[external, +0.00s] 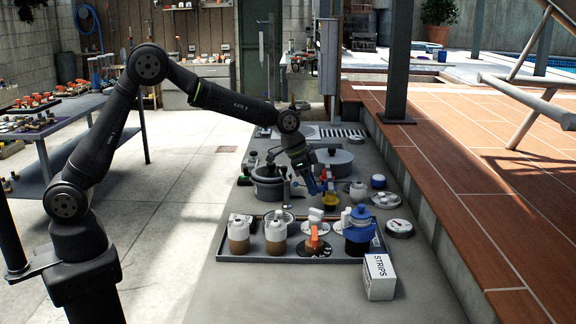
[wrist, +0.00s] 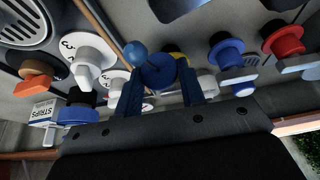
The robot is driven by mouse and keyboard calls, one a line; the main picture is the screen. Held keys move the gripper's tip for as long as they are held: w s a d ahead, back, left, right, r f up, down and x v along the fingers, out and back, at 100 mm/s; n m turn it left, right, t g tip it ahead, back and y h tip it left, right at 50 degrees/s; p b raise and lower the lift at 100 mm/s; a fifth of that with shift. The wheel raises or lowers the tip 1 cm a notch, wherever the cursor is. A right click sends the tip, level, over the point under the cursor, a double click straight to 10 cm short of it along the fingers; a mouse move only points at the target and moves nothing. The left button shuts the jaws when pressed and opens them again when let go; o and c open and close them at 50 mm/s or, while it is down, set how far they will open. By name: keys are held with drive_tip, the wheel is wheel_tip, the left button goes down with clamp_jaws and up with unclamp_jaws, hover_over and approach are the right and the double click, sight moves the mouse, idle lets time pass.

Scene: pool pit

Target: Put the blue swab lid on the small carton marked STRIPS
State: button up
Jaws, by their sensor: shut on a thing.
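The small white carton marked STRIPS (external: 379,277) stands at the front right corner of the tray. It also shows at the left of the wrist view (wrist: 43,110). My gripper (external: 322,186) is over the middle of the counter, behind the tray and away from the carton. In the wrist view, its two blue fingers (wrist: 160,92) are shut on a blue lid (wrist: 158,74) with a round disc and a ball-shaped knob. The fingers hide part of the lid. In the external view I cannot clearly separate the lid from the blue fingers.
A dark tray (external: 290,260) holds several bottles, one with a blue top (external: 359,217) close to the carton. Pots (external: 270,185), a yellow piece (external: 330,199) and a blue-topped jar (external: 378,182) stand near my gripper. Bare counter lies before the tray.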

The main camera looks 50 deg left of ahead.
sight(317, 206)
drive_tip(key=w+a+f, duration=0.2)
drive_tip(key=shift+w, duration=0.35)
drive_tip(key=shift+f, duration=2)
drive_tip(key=o, duration=1)
drive_tip(key=shift+f, duration=0.15)
drive_tip(key=shift+o, duration=0.2)
drive_tip(key=v, duration=1.1)
drive_tip(key=shift+r, duration=0.45)
drive_tip(key=shift+c, duration=0.5)
drive_tip(key=shift+s+r, duration=0.1)
drive_tip(key=shift+r, duration=0.1)
drive_tip(key=c, duration=0.4)
